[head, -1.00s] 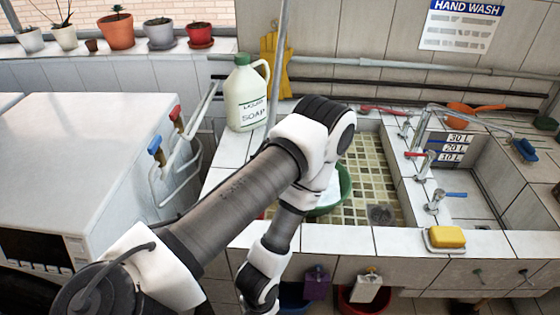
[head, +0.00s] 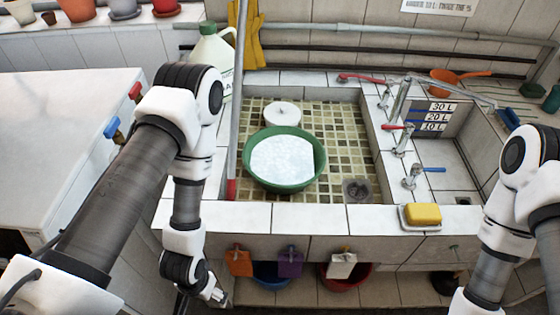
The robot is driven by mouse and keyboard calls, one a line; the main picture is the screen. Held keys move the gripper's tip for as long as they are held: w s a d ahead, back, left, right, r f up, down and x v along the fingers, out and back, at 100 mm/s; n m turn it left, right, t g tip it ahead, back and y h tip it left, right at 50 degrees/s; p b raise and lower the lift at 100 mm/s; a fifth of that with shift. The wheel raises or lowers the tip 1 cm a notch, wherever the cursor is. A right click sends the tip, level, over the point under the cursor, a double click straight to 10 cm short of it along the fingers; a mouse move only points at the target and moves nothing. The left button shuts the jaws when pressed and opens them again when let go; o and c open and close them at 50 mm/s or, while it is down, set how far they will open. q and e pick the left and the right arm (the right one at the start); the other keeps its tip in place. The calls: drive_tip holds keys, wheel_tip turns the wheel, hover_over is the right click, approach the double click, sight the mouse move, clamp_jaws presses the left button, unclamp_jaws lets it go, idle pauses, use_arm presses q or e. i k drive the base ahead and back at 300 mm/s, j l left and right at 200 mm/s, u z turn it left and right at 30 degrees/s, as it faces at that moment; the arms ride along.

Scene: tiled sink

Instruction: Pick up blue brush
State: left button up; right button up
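A small blue object that looks like the blue brush (head: 508,118) lies on the tiled ledge at the far right of the sink, just above my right arm's elbow. My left gripper (head: 217,296) hangs low in front of the sink's front wall, at the bottom left of the view, far from the brush. It is small and partly hidden by its wrist, so its opening is unclear. My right arm comes in at the right edge, and its gripper is below the frame.
A green basin (head: 286,186) sits in the left sink. A yellow sponge (head: 423,214) rests on the front ledge. Taps (head: 397,105) stand between the sinks. A soap bottle (head: 212,48) and a vertical pole (head: 237,110) are near my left arm. An orange scoop (head: 446,80) lies behind.

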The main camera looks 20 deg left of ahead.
sight(508, 120)
drive_tip(key=l+u, duration=0.25)
drive_tip(key=l, duration=1.4)
